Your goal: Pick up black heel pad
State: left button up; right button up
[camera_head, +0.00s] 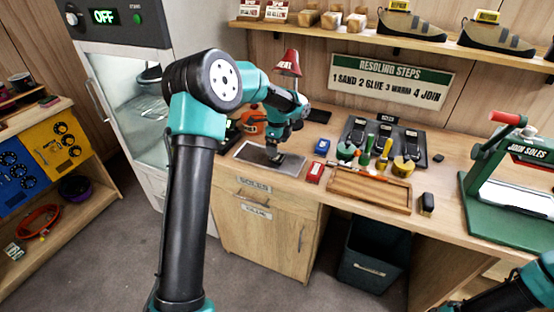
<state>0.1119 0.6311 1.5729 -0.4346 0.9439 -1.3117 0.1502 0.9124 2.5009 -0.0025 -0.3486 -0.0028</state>
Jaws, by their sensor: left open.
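My left gripper (274,157) points down over a flat grey tray (250,154) on the left part of the workbench, above the "SOLES" label. It is open, but its fingers are small and dark here. Dark material shows at and below the fingertips. I cannot tell which part of it is a black heel pad and which part is finger, or whether they touch. My right arm (510,295) shows only in the lower right corner; its gripper is out of view.
A small black and yellow item (427,203) stands near the front edge. A green press (480,200) stands at right. A lamp (288,66) rises behind my left arm.

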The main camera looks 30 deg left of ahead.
pick_arm(q)
jog(key=shift+f, duration=0.1)
jog(key=shift+s+f, duration=0.1)
jog(key=shift+f, duration=2.45)
jog(key=shift+c, duration=0.3)
jog(key=c, duration=1)
jog(key=shift+o, duration=0.2)
jog(key=shift+r, duration=0.1)
jog(key=shift+a+r, duration=0.1)
jog(key=shift+r, duration=0.4)
notch_tip(320, 180, up, 3)
jog(key=shift+f, duration=0.15)
jog(key=s+d+r, duration=0.1)
jog(key=s+d, duration=0.7)
jog(key=s, duration=0.5)
jog(key=shift+s+d, duration=0.25)
jog(key=shift+s, duration=0.1)
